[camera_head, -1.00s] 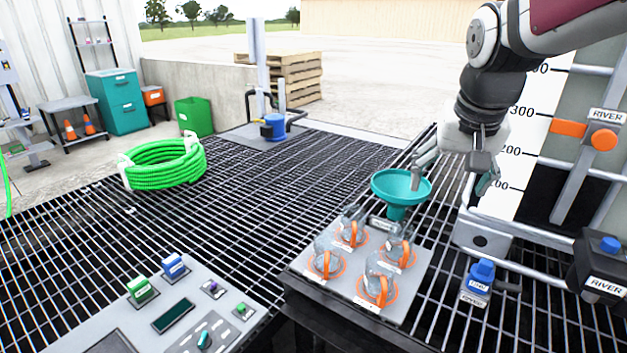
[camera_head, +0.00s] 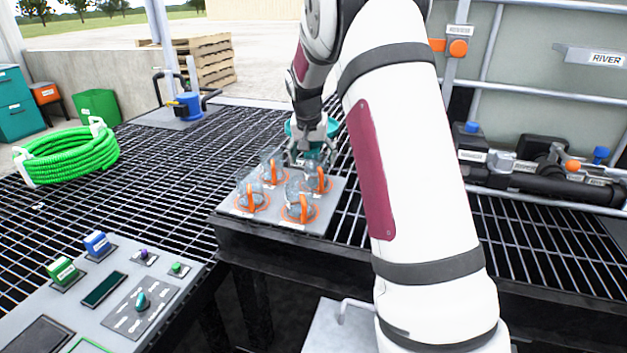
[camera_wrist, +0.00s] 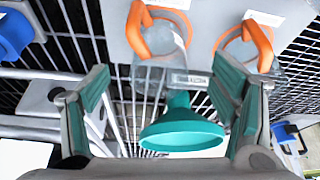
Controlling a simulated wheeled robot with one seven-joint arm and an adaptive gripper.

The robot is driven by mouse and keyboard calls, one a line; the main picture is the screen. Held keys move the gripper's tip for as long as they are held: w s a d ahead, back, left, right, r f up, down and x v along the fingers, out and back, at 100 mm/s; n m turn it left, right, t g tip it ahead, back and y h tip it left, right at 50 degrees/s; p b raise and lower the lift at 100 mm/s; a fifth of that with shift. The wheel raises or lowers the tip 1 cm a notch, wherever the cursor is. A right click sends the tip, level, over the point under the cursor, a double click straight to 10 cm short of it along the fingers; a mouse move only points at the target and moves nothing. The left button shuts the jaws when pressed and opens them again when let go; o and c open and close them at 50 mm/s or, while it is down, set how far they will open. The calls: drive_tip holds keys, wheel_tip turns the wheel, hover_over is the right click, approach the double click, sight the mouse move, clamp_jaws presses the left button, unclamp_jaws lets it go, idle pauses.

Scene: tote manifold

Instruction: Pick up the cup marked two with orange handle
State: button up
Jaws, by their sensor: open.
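Several clear cups with orange handles stand on a grey tray (camera_head: 229,213) in the head view, each on an orange ring. A front-left cup (camera_head: 251,195), a front-right cup (camera_head: 299,204), a back-left cup (camera_head: 272,171) and a back-right cup (camera_head: 318,179) show there. The number marks are too small to read, so I cannot tell which is cup two. My gripper (camera_head: 306,158) is open and empty, above the back edge of the tray near the back-right cup. In the wrist view its open fingers (camera_wrist: 165,100) frame a teal funnel, with two cups (camera_wrist: 160,45) (camera_wrist: 252,50) beyond the fingertips.
The teal funnel (camera_wrist: 185,135) stands behind the cups, partly hidden by my gripper in the head view. A control panel (camera_head: 190,282) lies at the front left. A coiled green hose (camera_head: 70,155) lies on the grating. Black pipework (camera_head: 540,180) stands at right.

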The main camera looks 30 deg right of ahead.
sight(315, 175)
drive_tip(key=b+x, duration=0.1)
drive_tip(key=x, duration=0.8)
drive_tip(key=shift+d+f+b, duration=0.1)
drive_tip(key=shift+d+b, duration=0.1)
drive_tip(key=shift+b, duration=0.15)
drive_tip(key=c, duration=1.3)
